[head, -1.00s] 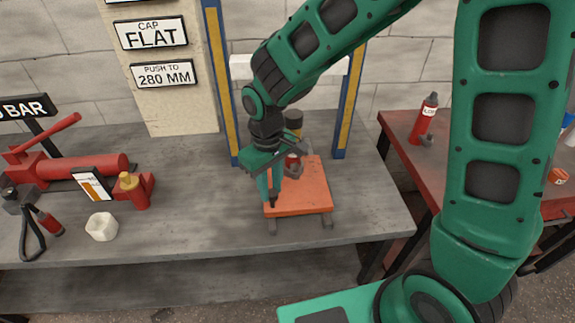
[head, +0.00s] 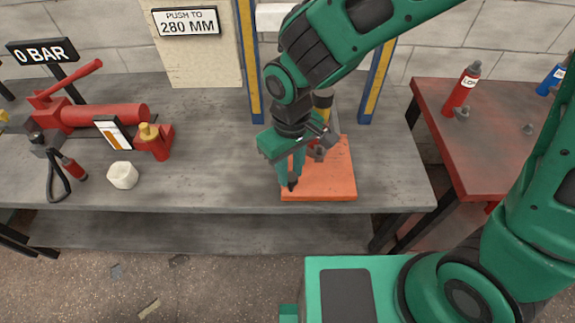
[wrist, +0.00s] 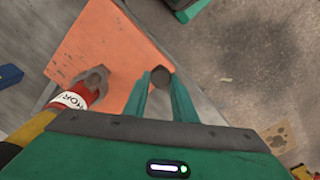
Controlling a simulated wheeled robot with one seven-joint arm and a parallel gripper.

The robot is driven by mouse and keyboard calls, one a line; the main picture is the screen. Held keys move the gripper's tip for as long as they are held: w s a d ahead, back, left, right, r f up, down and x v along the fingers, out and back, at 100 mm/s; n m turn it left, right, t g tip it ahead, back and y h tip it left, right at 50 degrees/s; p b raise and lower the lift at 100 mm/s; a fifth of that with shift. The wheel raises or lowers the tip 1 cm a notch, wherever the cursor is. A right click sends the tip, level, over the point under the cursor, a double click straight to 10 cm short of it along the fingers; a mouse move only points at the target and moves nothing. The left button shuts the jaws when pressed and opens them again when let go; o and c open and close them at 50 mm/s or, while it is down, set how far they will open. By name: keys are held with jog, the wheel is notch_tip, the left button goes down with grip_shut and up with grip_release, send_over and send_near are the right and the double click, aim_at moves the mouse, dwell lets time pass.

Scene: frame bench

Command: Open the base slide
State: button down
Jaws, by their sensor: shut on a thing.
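The base slide is an orange plate (head: 325,182) on the grey bench, its front edge close to the bench's front edge. In the wrist view the plate (wrist: 110,50) fills the upper left. My gripper (head: 290,182) points down at the plate's front left corner. In the wrist view my gripper (wrist: 160,78) has its two green fingers on either side of a dark knob (wrist: 161,75) at the plate's edge, shut on it. A red bottle-like part (wrist: 84,92) with a white label and grey fitting stands at the plate, partly hidden by my wrist in the head view.
Blue and yellow posts (head: 377,80) stand behind the plate. A red table (head: 480,140) stands at right. Bench left of the plate is clear.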

jog(key=c, duration=1.5)
grip_release()
jog(key=shift+d, duration=0.1)
jog(key=shift+o, duration=0.2)
jog(key=shift+r, duration=0.1)
notch_tip(320, 180, up, 11)
jog(key=shift+w+f, duration=0.1)
jog(key=shift+f, duration=0.1)
jog(key=w+d+r+m, duration=0.1)
jog(key=w+d+m, duration=0.15)
jog(key=d, duration=0.85)
jog(key=w+d+r+m, duration=0.1)
jog(key=d+m, duration=0.3)
jog(key=d, duration=0.7)
jog(key=s+d+m, duration=0.7)
jog(key=s+d, duration=0.7)
jog(key=d, duration=0.4)
jog(key=shift+s+d+f+m, duration=0.15)
jog(key=shift+s+m, duration=0.05)
jog(key=shift+m, duration=0.15)
